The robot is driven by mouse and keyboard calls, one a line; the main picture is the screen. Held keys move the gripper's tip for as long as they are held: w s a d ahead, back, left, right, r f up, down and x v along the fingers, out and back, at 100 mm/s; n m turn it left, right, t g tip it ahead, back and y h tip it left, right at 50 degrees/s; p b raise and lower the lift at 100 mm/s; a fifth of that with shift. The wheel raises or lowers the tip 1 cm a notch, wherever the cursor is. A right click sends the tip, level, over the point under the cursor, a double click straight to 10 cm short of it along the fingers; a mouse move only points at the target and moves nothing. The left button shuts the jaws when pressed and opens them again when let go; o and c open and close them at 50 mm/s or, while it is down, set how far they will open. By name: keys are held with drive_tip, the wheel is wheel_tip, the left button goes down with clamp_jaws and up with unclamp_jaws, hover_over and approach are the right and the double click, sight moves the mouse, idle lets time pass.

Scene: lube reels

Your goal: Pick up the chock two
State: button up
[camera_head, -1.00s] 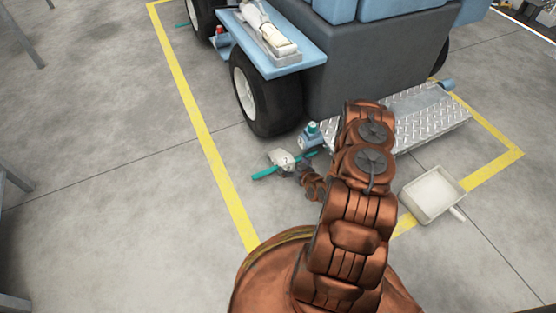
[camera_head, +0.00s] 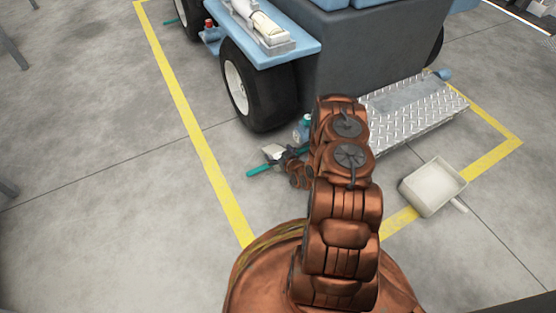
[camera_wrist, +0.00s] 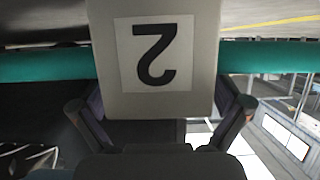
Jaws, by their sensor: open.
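Chock two is a pale block with a black "2" label (camera_wrist: 154,54) and a teal bar running through it. In the wrist view it is large and close, its label upside down. In the head view the chock (camera_head: 272,151) lies on the floor by the truck's near wheel, partly hidden by my wrist. My gripper (camera_wrist: 160,106) is open, with one dark finger on each side of the chock's lower part in the wrist view. I cannot tell whether the fingers touch it. In the head view my gripper (camera_head: 292,160) is right at the chock.
The truck's wheel (camera_head: 261,88) and a blue-and-green container (camera_head: 302,128) stand just beyond the chock. A diamond-plate step (camera_head: 420,108) and a pale pan (camera_head: 433,188) are to the right. A yellow line (camera_head: 196,138) and open floor lie left.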

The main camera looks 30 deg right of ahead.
drive_tip(key=shift+c, duration=0.3)
drive_tip(key=c, duration=1.6)
drive_tip(key=shift+r, duration=0.1)
drive_tip(key=shift+r+p, duration=0.25)
drive_tip(key=shift+p, duration=0.05)
drive_tip(key=shift+c, duration=0.3)
wheel_tip(320, 180, up, 4)
drive_tip(key=shift+w+f+p, duration=0.1)
drive_tip(key=shift+f+p, duration=0.1)
drive_tip(key=shift+p, duration=0.9)
drive_tip(key=s+p, duration=0.1)
drive_tip(key=s, duration=0.4)
drive_tip(key=s+p, duration=0.1)
drive_tip(key=s, duration=0.4)
drive_tip(key=s+a+p, duration=0.1)
drive_tip(key=s+p, duration=0.1)
drive_tip(key=s, duration=0.4)
drive_tip(key=shift+r, duration=0.4)
drive_tip(key=shift+c, duration=0.2)
